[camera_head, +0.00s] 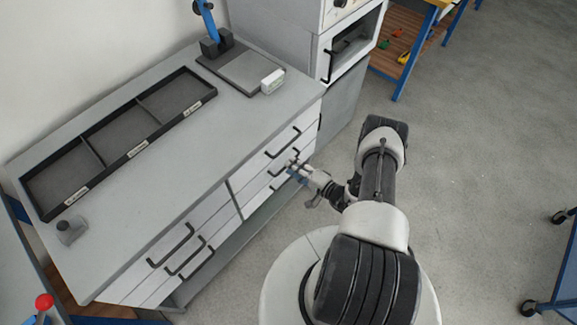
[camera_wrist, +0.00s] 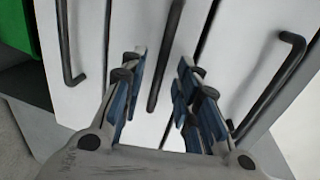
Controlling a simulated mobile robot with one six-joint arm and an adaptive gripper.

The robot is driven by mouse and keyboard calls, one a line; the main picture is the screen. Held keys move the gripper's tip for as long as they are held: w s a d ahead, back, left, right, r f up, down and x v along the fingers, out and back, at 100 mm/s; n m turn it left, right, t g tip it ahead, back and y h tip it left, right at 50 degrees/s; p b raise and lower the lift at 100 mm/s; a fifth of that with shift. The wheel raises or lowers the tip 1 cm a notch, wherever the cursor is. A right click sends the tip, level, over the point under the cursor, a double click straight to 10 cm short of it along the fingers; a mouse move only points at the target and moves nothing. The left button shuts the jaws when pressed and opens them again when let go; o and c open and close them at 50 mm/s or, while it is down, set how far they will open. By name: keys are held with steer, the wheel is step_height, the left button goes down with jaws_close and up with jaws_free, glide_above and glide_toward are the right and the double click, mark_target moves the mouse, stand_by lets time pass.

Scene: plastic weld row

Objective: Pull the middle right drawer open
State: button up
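The middle right drawer is a white front in the right-hand bank of the grey workbench, partly hidden by my gripper in the head view. In the wrist view its dark bar handle (camera_wrist: 165,55) runs upright in the picture, ahead of and between my fingertips. My gripper (camera_head: 297,171) is at this bank of drawers. In the wrist view my gripper (camera_wrist: 162,80) is open, with blue-padded fingers on either side of the handle's line. No finger clearly touches the handle. The drawer front looks flush with its neighbours.
Neighbouring handles stand at the left (camera_wrist: 67,42) and right (camera_wrist: 270,85) in the wrist view. The workbench top (camera_head: 190,160) holds a black divided tray (camera_head: 88,186). A left drawer bank (camera_head: 170,250) is beside. The floor (camera_head: 480,160) at right is largely clear.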

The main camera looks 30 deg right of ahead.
steer(key=shift+b+x, duration=0.3)
steer(key=shift+x, duration=1.25)
jaws_close()
